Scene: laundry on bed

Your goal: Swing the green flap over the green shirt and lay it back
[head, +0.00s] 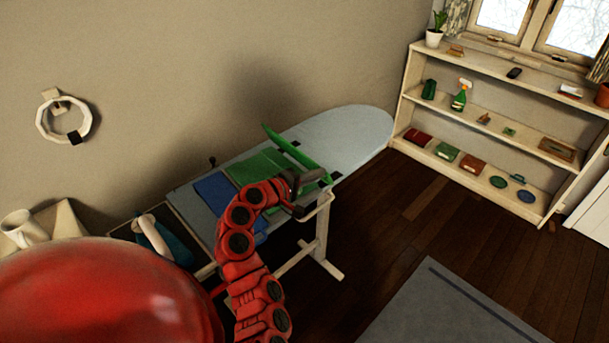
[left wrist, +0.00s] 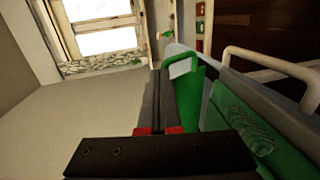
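The green flap (head: 300,154) stands tilted up on the board on the ironing board. The green shirt (head: 258,167) lies flat to its left. The flap also shows in the left wrist view (left wrist: 187,88), just right of my fingers, with the shirt (left wrist: 245,128) farther right. My left gripper (head: 308,188) is at the flap's near end. In the left wrist view its dark fingers (left wrist: 160,100) look closed together beside the flap, perhaps touching it; the contact is not clear. My right gripper is not in view.
The ironing board (head: 355,130) has bare room at its far right end. Its white frame (head: 322,235) lies close to my left arm. A blue panel (head: 213,190) lies left of the shirt. A shelf (head: 480,125) with small items stands at the right.

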